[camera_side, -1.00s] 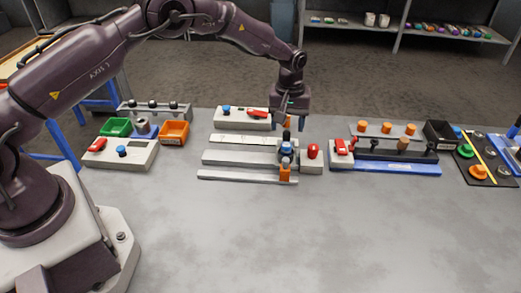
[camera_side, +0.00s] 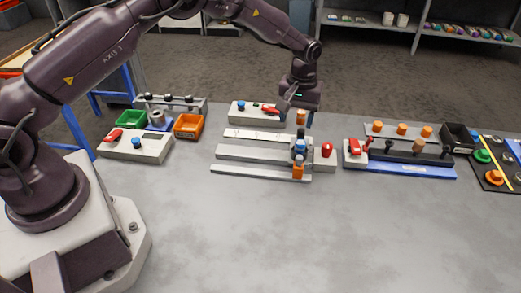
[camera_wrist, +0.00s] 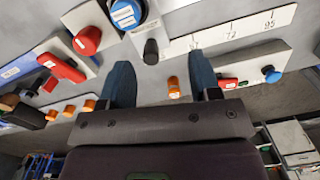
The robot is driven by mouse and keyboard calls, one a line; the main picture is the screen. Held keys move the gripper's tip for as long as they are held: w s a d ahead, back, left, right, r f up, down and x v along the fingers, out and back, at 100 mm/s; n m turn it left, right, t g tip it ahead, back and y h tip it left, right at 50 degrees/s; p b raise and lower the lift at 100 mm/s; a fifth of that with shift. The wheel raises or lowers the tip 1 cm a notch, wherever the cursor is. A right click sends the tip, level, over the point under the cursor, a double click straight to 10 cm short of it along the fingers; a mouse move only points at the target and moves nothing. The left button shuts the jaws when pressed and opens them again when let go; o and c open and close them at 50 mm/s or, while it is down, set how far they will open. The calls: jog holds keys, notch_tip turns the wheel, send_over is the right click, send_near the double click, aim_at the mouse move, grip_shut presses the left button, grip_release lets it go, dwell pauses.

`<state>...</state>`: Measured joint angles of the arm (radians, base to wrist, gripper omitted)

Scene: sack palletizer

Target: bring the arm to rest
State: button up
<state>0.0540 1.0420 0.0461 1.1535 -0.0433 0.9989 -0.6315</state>
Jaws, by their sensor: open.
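My gripper (camera_side: 298,112) hangs from the arm at the back middle of the grey table, near the ruled rail fixture. In the wrist view, its two blue fingers (camera_wrist: 160,64) are apart, with nothing held between them. The arm is bent, reaching out from the left with the wrist pointing down. The ruled white strip (camera_side: 262,135) lies in front of the gripper, and a blue-topped slider (camera_side: 299,147) stands at its right end. The far white panel (camera_side: 254,112), with a blue knob and a red lever, is partly hidden by the gripper.
A control box (camera_side: 136,147), a green bin (camera_side: 130,120) and an orange bin (camera_side: 188,126) stand left. A red button (camera_side: 327,150) is beside the slider. A blue-based fixture (camera_side: 400,169) with a red lever and orange pegs stands right. The front table is clear.

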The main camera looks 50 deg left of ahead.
jog(key=s+r+m+t, duration=0.3)
jog(key=s+r, duration=1)
jog(key=s, duration=0.3)
jog(key=s+a+r+m+t, duration=0.1)
jog(key=s+r+m+t, duration=0.2)
jog(key=s+r, duration=0.9)
jog(key=s+m, duration=0.1)
jog(key=s, duration=0.3)
jog(key=shift+s+a+r, duration=0.25)
jog(key=shift+s+r, duration=0.1)
jog(key=shift+f, duration=0.1)
jog(key=shift+c, duration=0.2)
